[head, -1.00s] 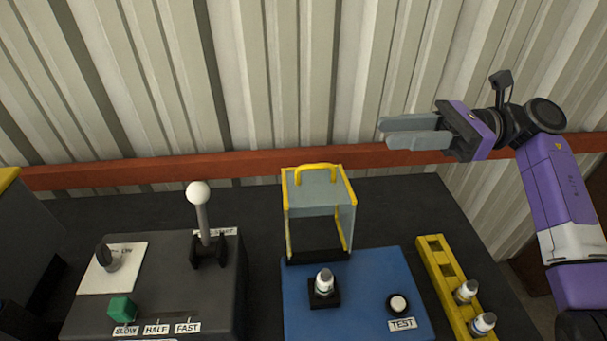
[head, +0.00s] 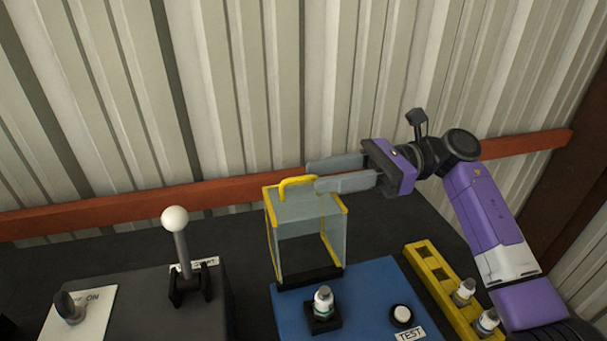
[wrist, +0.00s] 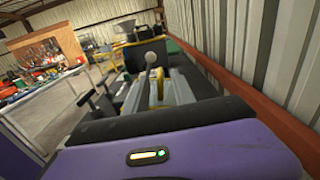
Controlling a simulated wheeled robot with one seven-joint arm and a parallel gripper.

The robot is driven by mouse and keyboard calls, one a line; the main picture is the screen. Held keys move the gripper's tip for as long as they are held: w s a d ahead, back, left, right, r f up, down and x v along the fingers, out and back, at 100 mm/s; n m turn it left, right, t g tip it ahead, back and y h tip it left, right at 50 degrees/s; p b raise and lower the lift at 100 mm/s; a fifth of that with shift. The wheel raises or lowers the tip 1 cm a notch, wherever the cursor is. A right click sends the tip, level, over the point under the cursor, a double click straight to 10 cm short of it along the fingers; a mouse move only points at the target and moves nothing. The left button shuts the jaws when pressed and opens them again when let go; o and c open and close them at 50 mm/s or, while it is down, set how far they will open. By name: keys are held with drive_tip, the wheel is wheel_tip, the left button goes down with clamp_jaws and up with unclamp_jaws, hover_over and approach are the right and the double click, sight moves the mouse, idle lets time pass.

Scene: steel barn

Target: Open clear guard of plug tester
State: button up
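The plug tester is a blue box (head: 365,295) with a white-topped plug (head: 323,300) standing in a black socket and a TEST button (head: 401,314). Its clear guard (head: 338,237), with yellow edges and a yellow handle (head: 298,183) on top, stands upright from a black strip at the back of the blue box. The plug stands uncovered in front of it. My gripper (head: 314,175) is open, its grey fingers pointing left with tips at the handle's right end. The wrist view shows the yellow handle (wrist: 156,87) between or just beyond the fingers; contact is unclear.
A yellow rack (head: 430,272) with two plugs is right of the tester. A dark control box with a white-knobbed lever (head: 176,225) is at left. A red rail (head: 220,191) runs along the corrugated wall close behind the guard and gripper.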

sight(306, 177)
drive_tip(key=shift+s+a+p, duration=0.2)
drive_tip(key=shift+a, duration=0.75)
drive_tip(key=shift+s+a+p, duration=0.15)
drive_tip(key=shift+a, duration=0.8)
clamp_jaws()
drive_tip(key=shift+r, duration=0.1)
